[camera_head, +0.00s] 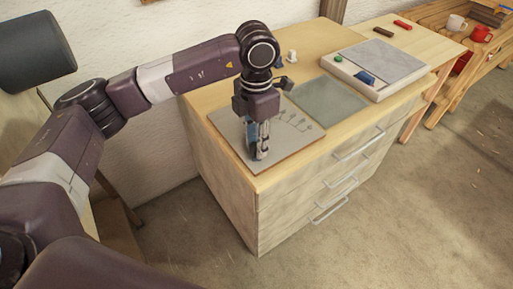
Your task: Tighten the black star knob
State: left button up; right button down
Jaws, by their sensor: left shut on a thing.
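My left gripper (260,153) points down over the left part of a flat grey-brown board (232,141) on the cabinet top. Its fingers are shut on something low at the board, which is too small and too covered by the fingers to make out. I cannot pick out the black star knob anywhere in view. A row of small pegs or thin lines (297,121) shows on the board just right of the gripper. My right gripper is not in view.
The board lies on a wooden drawer cabinet (310,177). A grey-green mat (327,103) and a pale case (378,66) with a green knob (338,58) lie to the right. Small white (292,55) and dark blue (279,63) pieces stand behind.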

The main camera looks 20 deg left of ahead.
pick_arm(q)
jog(key=shift+m+b, duration=0.8)
jog(key=shift+m, duration=0.3)
jog(key=shift+r, duration=0.1)
jog(key=o, duration=1.2)
jog(key=shift+c, duration=0.2)
notch_tip(320, 180, up, 12)
